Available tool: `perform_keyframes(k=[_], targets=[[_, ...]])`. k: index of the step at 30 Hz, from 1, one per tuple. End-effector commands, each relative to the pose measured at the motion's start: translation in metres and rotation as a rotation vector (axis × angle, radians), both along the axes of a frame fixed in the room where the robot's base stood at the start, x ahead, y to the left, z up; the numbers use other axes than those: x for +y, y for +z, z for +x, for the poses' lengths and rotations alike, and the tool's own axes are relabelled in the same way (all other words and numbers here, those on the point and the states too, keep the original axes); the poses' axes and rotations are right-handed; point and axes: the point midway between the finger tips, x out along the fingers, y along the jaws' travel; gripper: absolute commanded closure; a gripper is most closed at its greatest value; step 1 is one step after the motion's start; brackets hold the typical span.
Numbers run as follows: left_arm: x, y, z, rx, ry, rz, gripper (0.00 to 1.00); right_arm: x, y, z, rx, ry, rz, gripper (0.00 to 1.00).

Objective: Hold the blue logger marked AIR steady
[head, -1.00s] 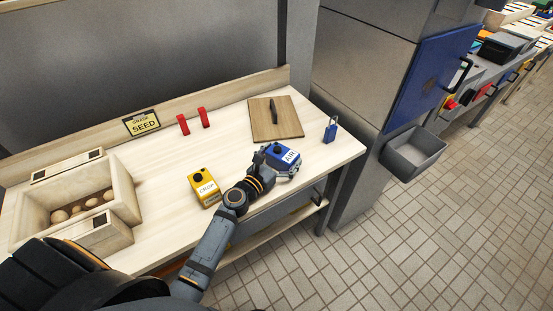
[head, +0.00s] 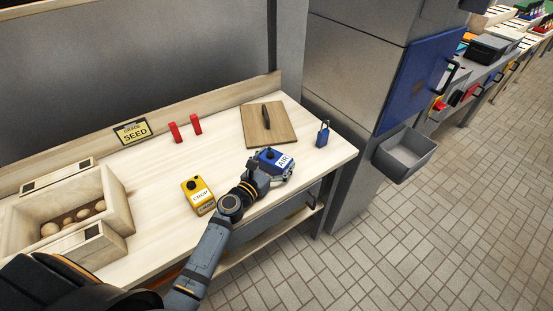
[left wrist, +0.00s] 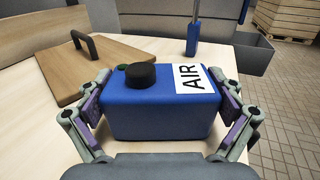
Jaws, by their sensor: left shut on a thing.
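The blue logger marked AIR (head: 268,157) sits near the front right edge of the wooden bench. It has a black knob on top and a white AIR label. My left gripper (head: 271,172) is shut on it, and the arm reaches in from the lower left. In the left wrist view the blue logger (left wrist: 150,115) lies between the two fingers of my left gripper (left wrist: 160,125), one on each side. It looks upright. Its underside is hidden, so I cannot tell whether it touches the bench. My right gripper is not in view.
A yellow logger marked CROP (head: 198,197) stands left of my gripper. A wooden board with a handle (head: 262,130) and a blue padlock-like thing (head: 323,134) are behind. A wooden crate with potatoes (head: 120,200), a SEED sign (head: 132,132) and red clips (head: 196,124) are further left.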

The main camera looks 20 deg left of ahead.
Motion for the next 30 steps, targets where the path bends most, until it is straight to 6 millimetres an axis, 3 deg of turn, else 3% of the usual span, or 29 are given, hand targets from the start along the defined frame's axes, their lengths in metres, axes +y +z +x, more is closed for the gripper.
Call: perform_keyframes(k=[2, 3, 4, 17, 24, 30], targets=[[0.000, 0.000, 0.000, -0.001, 0.000, 0.000, 0.41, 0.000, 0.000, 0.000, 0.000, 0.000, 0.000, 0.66], [0.000, 0.000, 0.000, -0.001, 0.000, 0.000, 0.02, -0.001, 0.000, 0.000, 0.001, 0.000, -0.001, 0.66], [0.000, 0.000, 0.000, -0.001, 0.000, 0.000, 0.00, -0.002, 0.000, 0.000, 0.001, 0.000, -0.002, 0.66], [0.003, -0.001, -0.008, 0.001, 0.001, 0.000, 0.00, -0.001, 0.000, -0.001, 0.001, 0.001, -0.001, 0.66], [0.018, -0.002, -0.065, 0.005, -0.002, 0.003, 0.00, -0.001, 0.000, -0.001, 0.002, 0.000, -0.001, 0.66], [0.028, 0.000, -0.097, 0.001, -0.002, 0.001, 0.00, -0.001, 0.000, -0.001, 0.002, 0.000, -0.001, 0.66]])
